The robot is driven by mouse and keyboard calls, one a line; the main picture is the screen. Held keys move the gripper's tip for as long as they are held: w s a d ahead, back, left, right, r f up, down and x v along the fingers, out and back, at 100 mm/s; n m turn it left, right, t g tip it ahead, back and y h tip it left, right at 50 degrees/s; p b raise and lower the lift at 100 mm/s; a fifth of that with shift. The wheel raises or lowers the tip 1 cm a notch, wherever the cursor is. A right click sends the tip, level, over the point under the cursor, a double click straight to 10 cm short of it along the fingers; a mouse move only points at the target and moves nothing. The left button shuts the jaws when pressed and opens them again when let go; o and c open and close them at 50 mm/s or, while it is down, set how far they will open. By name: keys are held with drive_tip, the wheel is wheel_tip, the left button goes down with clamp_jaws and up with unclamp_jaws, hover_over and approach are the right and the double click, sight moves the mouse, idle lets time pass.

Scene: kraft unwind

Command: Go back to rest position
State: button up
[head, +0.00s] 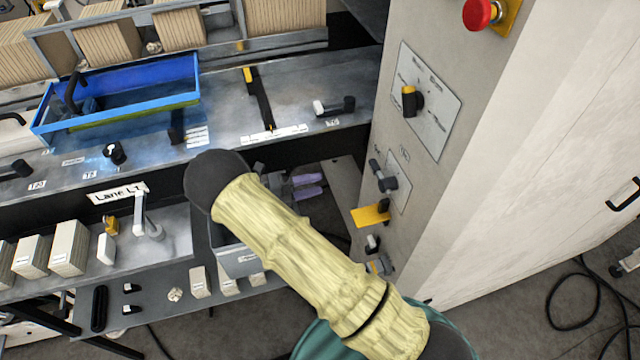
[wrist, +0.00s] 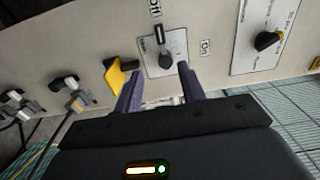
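My gripper (head: 309,186) shows in the head view beyond my yellow-sleeved arm, beside the grey control cabinet. Its purple fingers point right. In the wrist view my gripper (wrist: 160,82) has its two fingers apart, with nothing held between them. A black-handled rotary switch (wrist: 168,60) on a pale plate lies ahead of the gap between the fingers, apparently beyond the tips. The same switch (head: 384,178) shows on the cabinet side in the head view. My arm hides part of the gripper's body.
The cabinet (head: 480,190) fills the right, with a larger selector knob (head: 411,101), a red button (head: 480,13) and a yellow tab (head: 371,215) jutting out. A bench with a blue tray (head: 125,95) lies left. Cables (head: 585,300) lie on the floor at right.

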idle(0.4)
drive_tip(key=s+d+r+m+g+y, duration=0.4)
drive_tip(key=s+d+m+g+y, duration=0.5)
drive_tip(key=m, duration=0.8)
drive_tip(key=s+d+r+m+t+y, duration=0.2)
drive_tip(key=s+r+m+t+y, duration=0.1)
drive_tip(key=m, duration=0.8)
drive_tip(key=s+d+r+m+t+y, duration=0.3)
drive_tip(key=r+m+t+y, duration=0.1)
drive_tip(key=m, duration=0.7)
drive_tip(key=shift+s+d+r+y, duration=0.25)
drive_tip(key=shift+s+r+y, duration=0.1)
drive_tip(key=shift+r+y, duration=0.3)
